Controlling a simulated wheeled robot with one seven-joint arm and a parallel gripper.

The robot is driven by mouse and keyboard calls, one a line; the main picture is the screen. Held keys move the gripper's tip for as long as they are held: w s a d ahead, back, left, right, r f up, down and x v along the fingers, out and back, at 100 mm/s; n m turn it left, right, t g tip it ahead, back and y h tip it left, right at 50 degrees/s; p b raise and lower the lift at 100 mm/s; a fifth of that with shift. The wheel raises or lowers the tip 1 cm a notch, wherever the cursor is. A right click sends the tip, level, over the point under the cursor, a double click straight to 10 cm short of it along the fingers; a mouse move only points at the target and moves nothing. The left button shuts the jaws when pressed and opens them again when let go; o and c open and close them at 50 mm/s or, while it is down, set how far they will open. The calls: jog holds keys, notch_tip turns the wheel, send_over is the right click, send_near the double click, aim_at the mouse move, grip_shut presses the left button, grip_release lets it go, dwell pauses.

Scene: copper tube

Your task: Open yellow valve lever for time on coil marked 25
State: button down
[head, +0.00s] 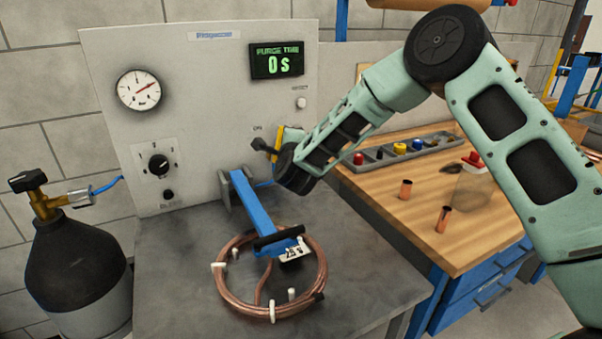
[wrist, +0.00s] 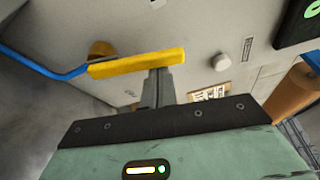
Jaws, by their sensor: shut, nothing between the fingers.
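The yellow valve lever (wrist: 137,63) lies across the wrist view, its left end by a brass fitting (wrist: 101,50) on the grey panel. In the head view the lever (head: 290,136) is partly hidden behind my arm. My gripper (head: 262,147) is at the panel beside the lever. In the wrist view its fingers (wrist: 158,84) are shut, with their tips at the lever's lower edge; I cannot tell whether they touch. The copper coil (head: 235,303) lies on the grey bench, with a white tag (head: 291,251) whose marking is too small to read surely. The purge time display (head: 277,64) reads 0 s.
A blue bar (head: 251,207) reaches from the panel over the coil. A gas cylinder (head: 82,262) stands at left; a gauge (head: 139,90) and a black knob (head: 158,164) are on the panel. The wooden bench (head: 405,225) at right holds a parts tray (head: 372,163) and copper pieces.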

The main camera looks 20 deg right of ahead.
jog(key=shift+s+a+r+n+t+b, duration=0.1)
jog(key=shift+a+n+t+b, duration=0.05)
jog(key=shift+a+n+b, duration=0.35)
jog(key=shift+s+a+r+n+t+b, duration=0.15)
jog(key=shift+a+n+b, duration=0.1)
jog(key=shift+b, duration=0.3)
jog(key=shift+a, duration=0.15)
jog(key=shift+w, duration=0.1)
jog(key=s+d+b, duration=0.2)
jog(key=s+b, duration=0.1)
jog(key=s, duration=0.6)
jog(key=shift+d+b, duration=0.35)
jog(key=shift+s, duration=0.1)
